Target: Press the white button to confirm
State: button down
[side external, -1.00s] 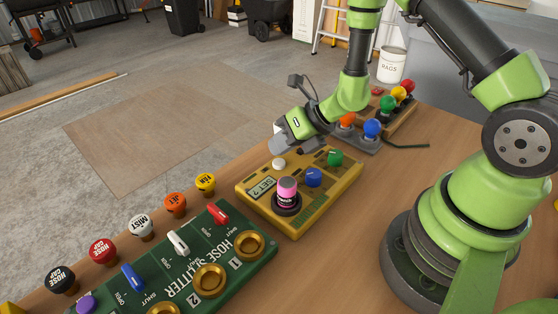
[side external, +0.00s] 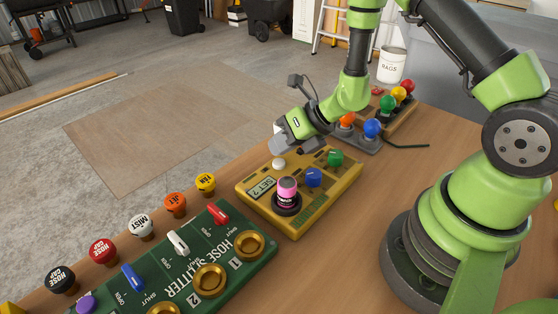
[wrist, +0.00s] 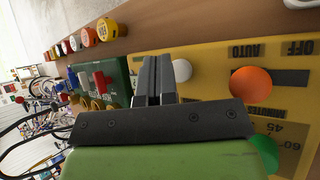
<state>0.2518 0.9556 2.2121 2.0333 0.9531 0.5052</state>
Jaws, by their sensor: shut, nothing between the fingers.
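The white button (side external: 279,164) is a small round cap on the yellow control box (side external: 262,215), by the "SET ?" display. My gripper (side external: 286,148) is over the far edge of the box, just above the white button in the side view. In the wrist view my gripper (wrist: 154,62) has its two dark fingers together and empty. The white button (wrist: 182,70) shows just right of the fingertips there. The side view does not clearly show the fingertips, and I cannot tell whether they touch the button.
The box also carries a pink knob (side external: 287,188), blue knob (side external: 314,177) and green knob (side external: 335,158). An orange knob (wrist: 250,85) is near the fingers in the wrist view. A green hose splitter panel (side external: 205,250) and several coloured knobs stand left. Bare wooden table lies right.

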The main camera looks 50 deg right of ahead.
aim_at(281, 160)
dwell(0.5)
jog(key=shift+f, duration=0.4)
jog(key=shift+f, duration=0.45)
dwell(0.6)
jog(key=shift+r, duration=0.9)
jog(key=shift+r, duration=2.5)
